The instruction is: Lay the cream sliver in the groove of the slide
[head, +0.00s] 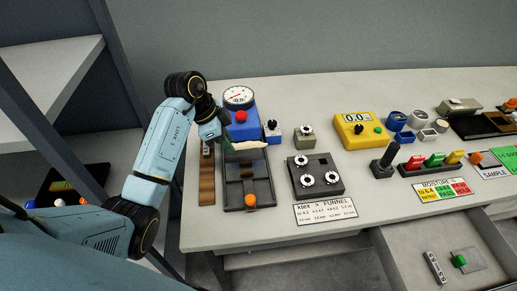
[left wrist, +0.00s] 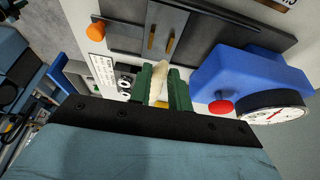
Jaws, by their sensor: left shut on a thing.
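The cream sliver (head: 250,145) is a short pale strip held crosswise at the far end of the dark grey slide (head: 235,196). My left gripper (head: 228,145) has green fingers and is shut on the sliver. In the left wrist view the sliver (left wrist: 158,78) stands between the green fingers (left wrist: 162,88), with its tip sticking out past them. The slide (left wrist: 207,30) shows there beyond the tip, with thin brass-coloured strips. An orange knob (head: 250,200) sits at its near end. Whether the sliver touches the slide cannot be told. My right gripper is not in view.
A blue gauge box (head: 240,118) with a red knob stands close behind the gripper. A brown strip (head: 207,180) lies left of the slide. A dark box with dials (head: 316,188) and a label card (head: 325,211) are to its right. An open drawer (head: 425,232) juts out front right.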

